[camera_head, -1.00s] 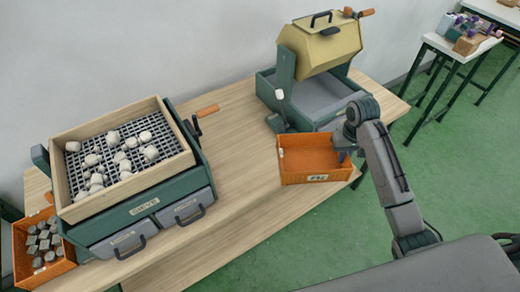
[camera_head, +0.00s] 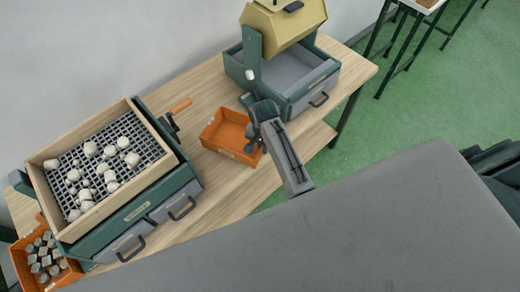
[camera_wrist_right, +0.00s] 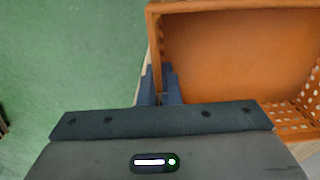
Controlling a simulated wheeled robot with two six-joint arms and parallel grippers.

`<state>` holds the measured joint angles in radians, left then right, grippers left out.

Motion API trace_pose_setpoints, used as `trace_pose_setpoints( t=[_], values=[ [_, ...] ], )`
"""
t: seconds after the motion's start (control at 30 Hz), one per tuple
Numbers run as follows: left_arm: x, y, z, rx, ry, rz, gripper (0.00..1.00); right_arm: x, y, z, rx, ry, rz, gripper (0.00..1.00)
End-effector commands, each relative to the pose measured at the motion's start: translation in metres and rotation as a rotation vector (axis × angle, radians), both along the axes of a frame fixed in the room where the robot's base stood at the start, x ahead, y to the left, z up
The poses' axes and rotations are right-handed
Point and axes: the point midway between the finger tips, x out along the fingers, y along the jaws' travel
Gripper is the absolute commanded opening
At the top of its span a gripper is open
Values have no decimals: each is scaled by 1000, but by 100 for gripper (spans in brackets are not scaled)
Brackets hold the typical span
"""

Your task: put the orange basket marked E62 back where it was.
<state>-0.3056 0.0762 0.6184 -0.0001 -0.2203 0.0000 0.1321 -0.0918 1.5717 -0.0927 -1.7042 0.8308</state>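The orange basket (camera_head: 228,136) is empty, and in the head view it is at the table's middle, between the sieve and the drum machine. Its marking is not readable now. My right gripper (camera_head: 256,142) is at the basket's right side. In the right wrist view, its two blue fingers (camera_wrist_right: 158,88) straddle one wall of the basket (camera_wrist_right: 225,50), which shows empty inside. The gripper looks shut on that wall. I cannot tell whether the basket rests on the wood or hangs just above it. My left gripper is not in view.
The sieve box (camera_head: 135,215) with white stones stands left on the wooden table (camera_head: 215,88). A second orange basket (camera_head: 27,275) with grey pieces is at lower left. The drum machine (camera_head: 327,72) stands behind right. Bare wood lies left of and before the held basket.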

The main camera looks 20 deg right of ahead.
Motion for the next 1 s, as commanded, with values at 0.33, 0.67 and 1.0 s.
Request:
trace_pose_setpoints(
  t=[0.33, 0.67, 1.0],
  values=[
    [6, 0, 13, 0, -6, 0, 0, 0, 0, -41, 1, 0, 1, 0],
    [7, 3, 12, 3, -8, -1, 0, 0, 0, -45, 1, -1, 1, 0],
    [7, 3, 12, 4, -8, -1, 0, 0, 0, -46, 1, -1, 1, 25]
  ],
)
